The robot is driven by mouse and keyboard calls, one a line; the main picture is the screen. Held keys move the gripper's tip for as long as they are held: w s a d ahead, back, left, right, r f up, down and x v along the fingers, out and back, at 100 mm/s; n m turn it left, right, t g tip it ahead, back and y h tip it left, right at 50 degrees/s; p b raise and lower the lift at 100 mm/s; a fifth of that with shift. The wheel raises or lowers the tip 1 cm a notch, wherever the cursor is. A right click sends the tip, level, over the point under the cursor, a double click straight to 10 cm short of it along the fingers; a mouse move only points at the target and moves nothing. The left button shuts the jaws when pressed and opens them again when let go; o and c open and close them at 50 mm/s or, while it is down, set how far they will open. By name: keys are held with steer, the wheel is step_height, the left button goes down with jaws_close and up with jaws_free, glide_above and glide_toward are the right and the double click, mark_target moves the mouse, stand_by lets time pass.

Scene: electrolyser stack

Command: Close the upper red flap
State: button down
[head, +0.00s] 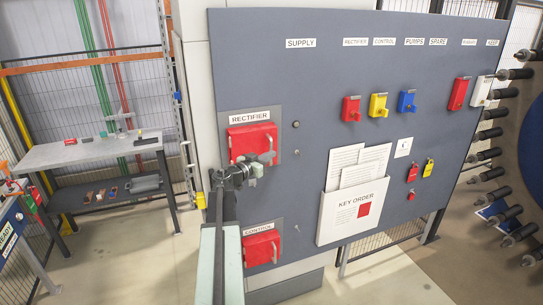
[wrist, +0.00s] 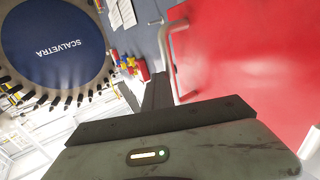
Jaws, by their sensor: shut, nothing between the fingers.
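The upper red flap (head: 250,138) is under the RECTIFIER label on the grey panel. It looks nearly flat to the panel, but I cannot tell whether it is fully closed. In the wrist view the red flap (wrist: 240,65) fills the right side, with a bent grey handle (wrist: 170,62) at its left edge. My gripper (head: 256,168) is at the flap's lower part and hides some of it. In the wrist view my gripper's dark fingers (wrist: 157,90) are shut and empty, close beside the handle; contact is unclear.
A lower red flap (head: 262,248) is under the CONTROL label. Red, yellow and blue lock pieces (head: 378,105) and a KEY ORDER holder (head: 352,212) are on the panel to the right. A workbench (head: 95,152) stands at left.

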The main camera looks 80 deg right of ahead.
steer(key=shift+w, duration=0.35)
